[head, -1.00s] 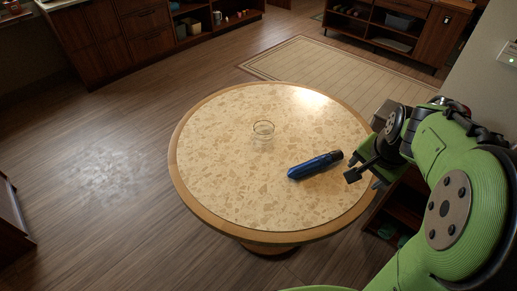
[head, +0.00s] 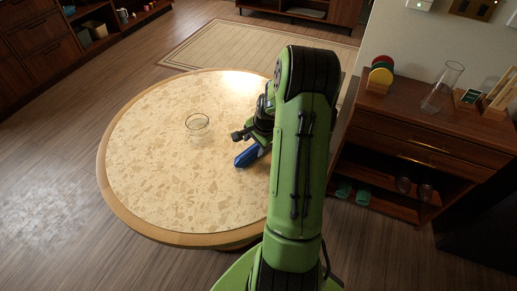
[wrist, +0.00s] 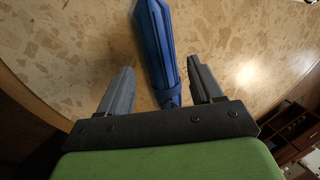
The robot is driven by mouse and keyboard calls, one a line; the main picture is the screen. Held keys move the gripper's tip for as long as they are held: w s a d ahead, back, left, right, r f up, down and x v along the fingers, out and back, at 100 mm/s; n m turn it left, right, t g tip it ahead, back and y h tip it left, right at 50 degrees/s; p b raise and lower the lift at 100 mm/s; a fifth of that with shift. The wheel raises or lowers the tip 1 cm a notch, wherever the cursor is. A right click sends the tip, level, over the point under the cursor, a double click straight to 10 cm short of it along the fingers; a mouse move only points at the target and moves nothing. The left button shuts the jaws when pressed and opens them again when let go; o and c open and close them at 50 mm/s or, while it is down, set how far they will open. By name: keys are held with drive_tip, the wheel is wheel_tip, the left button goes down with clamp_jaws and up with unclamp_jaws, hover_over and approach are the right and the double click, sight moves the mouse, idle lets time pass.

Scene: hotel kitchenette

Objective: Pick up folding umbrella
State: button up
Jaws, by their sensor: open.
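The folding umbrella is blue with a dark end and lies on the round table (head: 160,185). In the head view only its blue part (head: 246,157) shows; my arm hides the rest. In the wrist view the umbrella (wrist: 157,45) runs from the top edge down between the two fingers. My gripper (wrist: 162,85) is open, with one finger on each side of the umbrella and a gap on both sides. I cannot tell how far above the table the fingers are. In the head view one finger of my gripper (head: 240,135) shows just above the umbrella.
A clear glass bowl (head: 197,122) stands on the table to the left of my gripper. A wooden cabinet (head: 425,150) at the right carries a glass vase (head: 442,87) and coloured discs (head: 381,74). The left and front of the tabletop are clear.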

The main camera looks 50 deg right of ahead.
sight(252, 151)
drive_tip(key=b+x, duration=0.1)
drive_tip(key=x, duration=0.5)
drive_tip(key=shift+a+f+b, duration=0.1)
drive_tip(key=shift+f+b, duration=0.1)
drive_tip(key=shift+b, duration=0.1)
drive_tip(key=shift+c, duration=0.4)
drive_tip(key=shift+r, duration=0.1)
drive_tip(key=c, duration=1)
